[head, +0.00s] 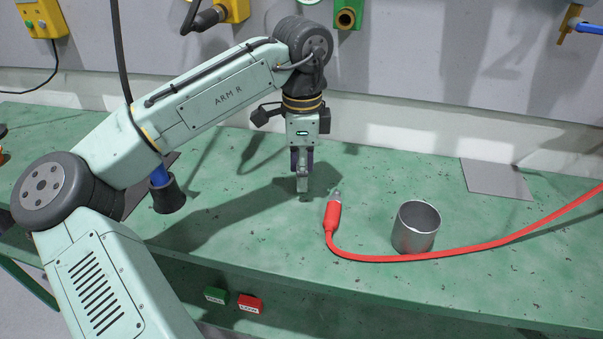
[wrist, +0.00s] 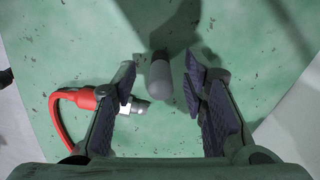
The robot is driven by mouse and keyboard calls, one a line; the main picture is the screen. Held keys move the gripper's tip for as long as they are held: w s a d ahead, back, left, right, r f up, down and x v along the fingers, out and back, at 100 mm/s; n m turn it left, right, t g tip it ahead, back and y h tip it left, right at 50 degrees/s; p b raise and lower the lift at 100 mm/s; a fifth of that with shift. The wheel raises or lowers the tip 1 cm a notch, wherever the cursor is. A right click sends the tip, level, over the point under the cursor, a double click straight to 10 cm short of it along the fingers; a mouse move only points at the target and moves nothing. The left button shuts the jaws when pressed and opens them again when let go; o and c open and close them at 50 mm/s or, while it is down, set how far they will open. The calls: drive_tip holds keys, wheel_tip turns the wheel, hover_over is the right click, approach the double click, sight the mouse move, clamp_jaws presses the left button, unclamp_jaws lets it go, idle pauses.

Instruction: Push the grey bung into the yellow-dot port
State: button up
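My gripper (head: 303,192) points down, low over the green bench (head: 350,170). In the wrist view its two dark-padded fingers (wrist: 161,80) are apart. A grey rounded piece, which looks like the grey bung (wrist: 160,78), shows between them, with gaps on both sides. Its darker end is toward the top of the picture. I cannot tell whether it stands or lies on the bench. In the head view the fingers and the grey piece are hard to tell apart. I see no port with a yellow dot in either view.
A red hose with a metal-tipped connector (head: 333,215) lies just right of my gripper and also shows in the wrist view (wrist: 87,98). A metal cup (head: 416,228) stands farther right. A grey plate (head: 496,179) lies at the back right.

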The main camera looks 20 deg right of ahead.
drive_tip(key=shift+f, duration=0.2)
clamp_jaws()
idle(0.4)
